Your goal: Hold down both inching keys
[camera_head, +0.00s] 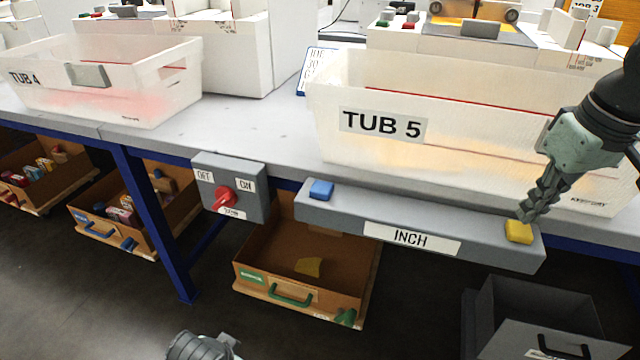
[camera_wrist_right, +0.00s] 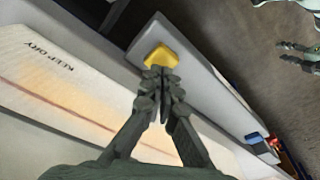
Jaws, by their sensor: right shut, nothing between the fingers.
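The INCH bar (camera_head: 340,217) is a grey box along the bench's front edge. A blue key (camera_head: 321,190) sits at its left end and a yellow key (camera_head: 518,232) at its right end. My right gripper (camera_head: 524,216) is shut and empty, its fingertips at the yellow key. In the right wrist view the closed tips (camera_wrist_right: 162,70) meet the edge of the yellow key (camera_wrist_right: 162,56); whether they press it I cannot tell. The blue key (camera_wrist_right: 254,138) stands clear there. My left gripper (camera_head: 203,346) shows only partly at the bottom, well below the blue key; its jaws are unclear.
A grey switch box (camera_head: 250,190) with a red knob (camera_head: 226,196) hangs left of the bar. TUB 5 (camera_head: 460,140) stands close behind the bar, TUB 4 (camera_head: 130,105) farther left. A cardboard drawer (camera_head: 265,275) and a grey bin (camera_head: 500,320) are below.

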